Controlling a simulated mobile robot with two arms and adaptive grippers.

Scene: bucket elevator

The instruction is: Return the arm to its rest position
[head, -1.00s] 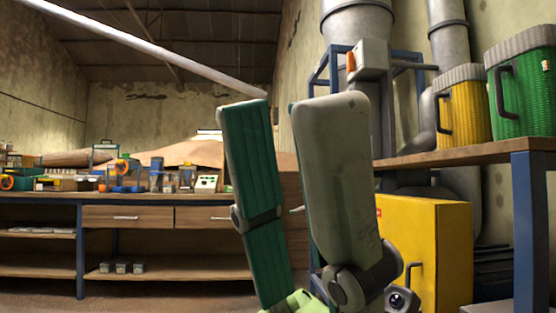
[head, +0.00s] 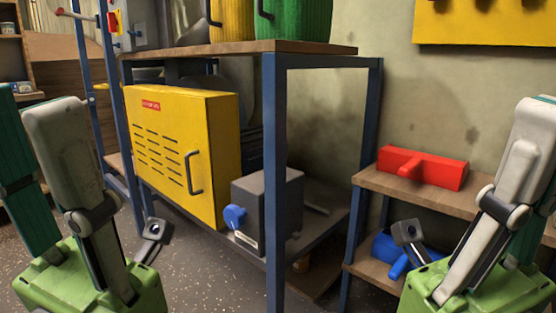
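My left arm (head: 62,140) stands folded at the left side of the head view, with pale and teal links rising from a green base part. My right arm (head: 520,160) stands in a similar upright fold at the right edge, partly cut off by the frame. Neither gripper can be made out; the upper links run along or past the frame edges. I see nothing held.
A blue-framed bench (head: 275,180) with a wooden top stands in front. Below it are a yellow cabinet (head: 215,130) and a grey box with a blue knob (head: 268,205). A wooden shelf (head: 440,195) at right holds a red block-like tool (head: 425,167). Speckled floor is open at lower centre.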

